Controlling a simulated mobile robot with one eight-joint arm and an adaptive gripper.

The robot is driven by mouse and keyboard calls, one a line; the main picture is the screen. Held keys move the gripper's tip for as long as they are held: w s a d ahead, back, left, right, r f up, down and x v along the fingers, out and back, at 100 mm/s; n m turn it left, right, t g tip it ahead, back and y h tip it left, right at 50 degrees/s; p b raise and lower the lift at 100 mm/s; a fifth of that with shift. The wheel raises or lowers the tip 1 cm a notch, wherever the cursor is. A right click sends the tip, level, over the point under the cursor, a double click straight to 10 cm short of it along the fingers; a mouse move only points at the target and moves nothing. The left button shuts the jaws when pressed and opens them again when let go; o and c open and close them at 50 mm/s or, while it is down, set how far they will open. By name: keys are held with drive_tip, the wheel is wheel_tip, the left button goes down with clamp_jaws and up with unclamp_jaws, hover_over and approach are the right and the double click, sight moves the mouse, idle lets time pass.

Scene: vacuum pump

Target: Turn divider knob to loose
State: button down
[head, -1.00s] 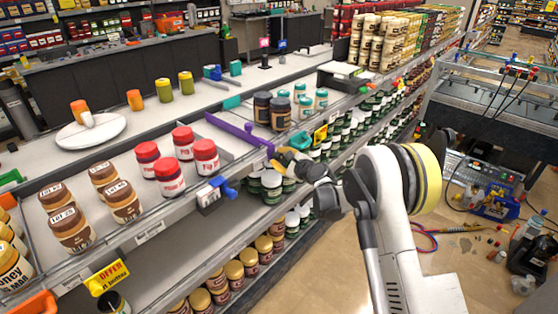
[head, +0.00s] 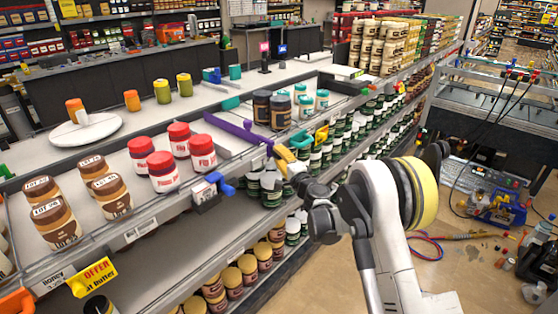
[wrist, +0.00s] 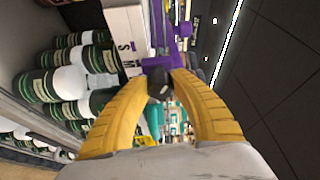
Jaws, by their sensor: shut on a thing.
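The purple divider (head: 236,128) lies across the shelf, between the red-lidded jars and the dark-lidded jars. Its purple front end (head: 269,148) is at the shelf's front edge. My gripper (head: 282,155) is there, with its yellow fingers against that end. In the wrist view, purple parts (wrist: 160,62) show just past the fingertips. My gripper's fingers (wrist: 160,84) are closed around a small dark knob (wrist: 158,90) at the purple end. The fingers hide much of the knob, and I cannot read its setting.
A blue knob (head: 221,184) on a grey block sits left along the shelf edge, and a teal divider end (head: 300,139) to the right. Green-labelled jars (wrist: 68,85) stand on the shelf below, close to my gripper.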

drive_tip(key=shift+n+t+y+b, duration=0.35)
drive_tip(key=shift+n+b, duration=0.25)
drive_tip(key=shift+n, duration=0.6)
drive_tip(key=shift+a, duration=0.1)
drive_tip(key=c, duration=1.1)
unclamp_jaws()
drive_tip(key=shift+o, duration=0.2)
drive_tip(key=v, duration=1.2)
drive_tip(key=shift+n, duration=0.3)
